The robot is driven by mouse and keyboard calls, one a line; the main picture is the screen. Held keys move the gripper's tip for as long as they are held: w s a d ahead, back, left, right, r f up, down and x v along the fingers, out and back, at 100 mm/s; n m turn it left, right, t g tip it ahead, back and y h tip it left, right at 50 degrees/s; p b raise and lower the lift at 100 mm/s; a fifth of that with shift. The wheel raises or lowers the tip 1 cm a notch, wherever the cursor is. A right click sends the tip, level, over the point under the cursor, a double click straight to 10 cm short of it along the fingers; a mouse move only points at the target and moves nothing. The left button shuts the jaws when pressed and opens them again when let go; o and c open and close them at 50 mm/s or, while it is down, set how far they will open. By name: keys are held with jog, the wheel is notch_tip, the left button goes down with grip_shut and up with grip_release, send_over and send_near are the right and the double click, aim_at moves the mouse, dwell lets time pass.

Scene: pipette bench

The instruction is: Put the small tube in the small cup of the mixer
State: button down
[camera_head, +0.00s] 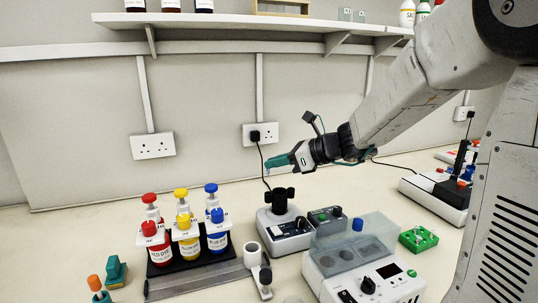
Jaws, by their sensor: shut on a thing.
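The mixer (292,229) is a small white box with a dark front panel and knob, in the middle of the bench. A black lobed head (280,200) sits on top of it; its small cup cannot be made out at this size. My gripper (270,162) has teal fingers and reaches in from the right. It is in the air above the mixer, a little to the left of its head, pointing left. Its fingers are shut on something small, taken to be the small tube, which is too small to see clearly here.
Dye bottles (187,243) with red, yellow and blue caps stand on a black stand at left. A clear-lidded white device (372,283) stands at front right, with a green rack (418,239) beside it. A cable hangs behind my gripper.

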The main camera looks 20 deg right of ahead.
notch_tip(320, 180, down, 6)
jog(key=shift+f, duration=0.15)
dwell(0.7)
jog(key=shift+f, duration=0.15)
dwell(0.4)
jog(key=shift+f, duration=0.15)
jog(key=c, duration=1.5)
grip_release()
jog(key=shift+o, duration=0.2)
jog(key=v, duration=0.7)
jog(key=shift+s+d, duration=0.15)
jog(key=shift+d, duration=0.2)
jog(key=shift+a, duration=0.1)
